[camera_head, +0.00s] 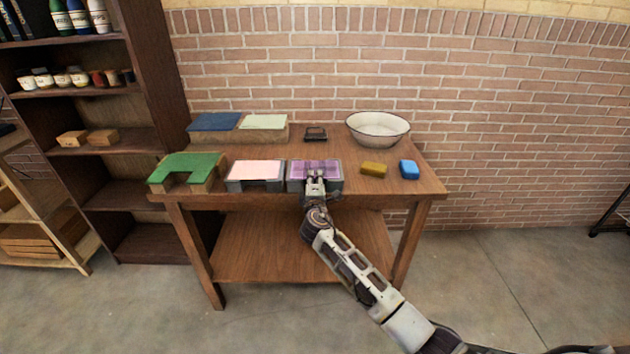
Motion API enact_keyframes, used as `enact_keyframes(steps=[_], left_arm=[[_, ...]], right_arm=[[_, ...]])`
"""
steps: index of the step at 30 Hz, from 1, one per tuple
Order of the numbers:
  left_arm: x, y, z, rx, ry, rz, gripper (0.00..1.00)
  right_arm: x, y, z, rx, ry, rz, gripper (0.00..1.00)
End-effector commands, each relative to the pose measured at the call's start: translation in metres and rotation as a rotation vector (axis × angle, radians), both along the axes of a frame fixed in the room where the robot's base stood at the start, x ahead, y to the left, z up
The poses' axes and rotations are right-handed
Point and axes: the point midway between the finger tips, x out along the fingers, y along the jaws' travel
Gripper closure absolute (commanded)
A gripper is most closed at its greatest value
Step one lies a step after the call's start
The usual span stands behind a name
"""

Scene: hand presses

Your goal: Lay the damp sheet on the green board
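The green board (188,164) lies on a tan, notched block at the left front of the wooden table. Nothing lies on its green top. A pale pink sheet-like surface (256,169) sits on a grey notched stand right of it. A pale green sheet (263,122) lies on a block at the back. I cannot tell which sheet is the damp one. My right gripper (316,174) points away from me over the front of a purple-topped grey stand (298,166). Its fingertips are too small to show whether they hold anything. My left gripper is out of view.
A dark shelf (150,80) stands at the left. A brick wall rises behind.

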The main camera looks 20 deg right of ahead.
Motion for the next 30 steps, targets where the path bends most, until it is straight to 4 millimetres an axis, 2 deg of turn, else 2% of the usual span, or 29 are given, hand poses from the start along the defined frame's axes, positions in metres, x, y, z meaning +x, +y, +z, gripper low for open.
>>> enact_keyframes(steps=[6,14,21,30], left_arm=[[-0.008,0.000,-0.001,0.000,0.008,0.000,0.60],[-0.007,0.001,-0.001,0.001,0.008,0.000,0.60],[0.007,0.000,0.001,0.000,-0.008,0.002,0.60],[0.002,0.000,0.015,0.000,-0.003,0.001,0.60]], right_arm=[[0.000,0.000,0.000,0.000,0.000,0.000,0.83],[0.000,0.000,0.000,0.000,0.000,0.000,1.00],[0.000,0.000,0.001,0.000,0.000,0.000,1.00],[0.000,0.000,0.018,0.001,0.000,0.000,1.00]])
